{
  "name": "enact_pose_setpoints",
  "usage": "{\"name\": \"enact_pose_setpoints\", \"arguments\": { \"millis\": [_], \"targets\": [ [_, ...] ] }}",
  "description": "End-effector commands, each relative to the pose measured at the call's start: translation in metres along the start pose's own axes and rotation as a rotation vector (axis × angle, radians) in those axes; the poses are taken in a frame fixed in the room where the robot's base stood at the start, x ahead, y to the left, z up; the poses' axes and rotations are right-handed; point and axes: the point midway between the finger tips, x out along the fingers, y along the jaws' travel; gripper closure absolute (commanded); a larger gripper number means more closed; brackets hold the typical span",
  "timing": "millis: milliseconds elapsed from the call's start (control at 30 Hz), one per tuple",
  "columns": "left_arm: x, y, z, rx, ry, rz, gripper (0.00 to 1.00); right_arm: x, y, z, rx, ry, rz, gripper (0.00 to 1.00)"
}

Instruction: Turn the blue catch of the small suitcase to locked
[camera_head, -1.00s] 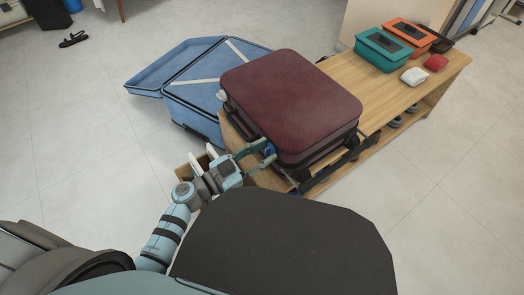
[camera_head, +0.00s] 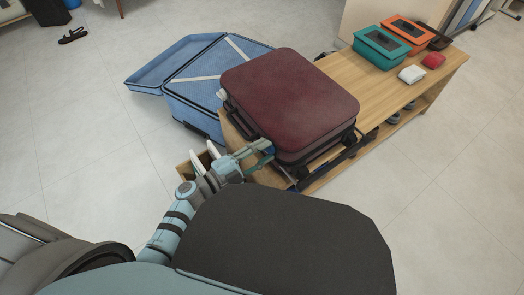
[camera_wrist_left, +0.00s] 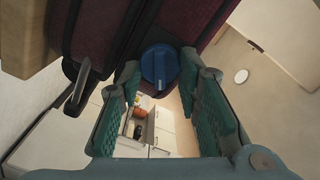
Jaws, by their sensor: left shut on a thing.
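The small suitcase (camera_head: 290,100) is dark red and lies flat, shut, on the near end of a wooden bench. Its blue catch (camera_wrist_left: 159,66) is a round knob with a raised bar, on the side facing me, seen in the left wrist view. My left gripper (camera_head: 266,152) reaches in from the left to that side. In the head view the fingers mostly hide the catch. My right gripper is not in view.
A blue suitcase (camera_head: 185,82) lies open on the floor behind, at left. The wooden bench (camera_head: 375,85) also bears a teal box (camera_head: 381,47), an orange box (camera_head: 408,34), a white item (camera_head: 412,74) and a red item (camera_head: 433,60). A black handle (camera_wrist_left: 77,88) juts out near the catch.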

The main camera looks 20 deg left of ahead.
Motion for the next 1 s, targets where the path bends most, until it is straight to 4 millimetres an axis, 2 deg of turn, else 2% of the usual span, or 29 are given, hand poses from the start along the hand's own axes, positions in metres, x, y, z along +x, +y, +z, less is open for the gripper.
{"name": "enact_pose_setpoints", "arguments": {
  "millis": [267, 500, 700, 1000],
  "targets": [
    [0.0, 0.002, 0.0, 0.249, 0.0, 0.001, 0.97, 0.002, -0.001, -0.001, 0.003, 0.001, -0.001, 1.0],
    [-0.001, 0.003, 0.001, 0.42, 0.001, 0.002, 0.97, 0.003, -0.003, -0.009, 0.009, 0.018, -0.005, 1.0],
    [-0.001, 0.004, 0.001, 0.51, 0.001, 0.003, 0.97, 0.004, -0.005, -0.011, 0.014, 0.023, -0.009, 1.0],
    [-0.001, 0.004, 0.001, 0.555, 0.001, 0.003, 0.97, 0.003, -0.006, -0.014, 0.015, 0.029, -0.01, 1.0]
  ]
}}
